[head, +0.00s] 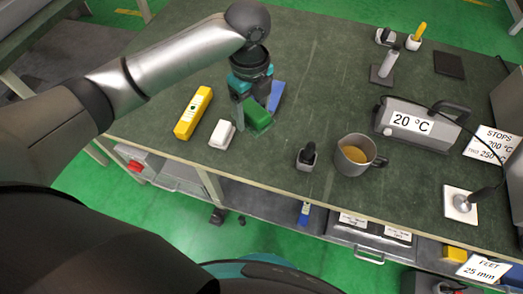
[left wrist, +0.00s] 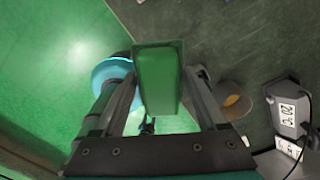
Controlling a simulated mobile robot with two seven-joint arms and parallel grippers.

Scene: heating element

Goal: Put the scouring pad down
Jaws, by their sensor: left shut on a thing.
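The scouring pad (head: 257,115) is a green block near the left part of the dark green bench top. My left gripper (head: 252,103) points down over it and is shut on it. In the left wrist view the pad (left wrist: 158,85) sits between the two fingers (left wrist: 160,100). Whether the pad's underside touches the bench, I cannot tell. My right gripper is not seen.
A white block (head: 221,133) and a yellow box (head: 193,112) lie left of the pad. A blue object (head: 276,96) is close on its right. A small grey holder (head: 306,159), a metal mug (head: 356,154) and a 20 °C heater (head: 418,123) stand further right.

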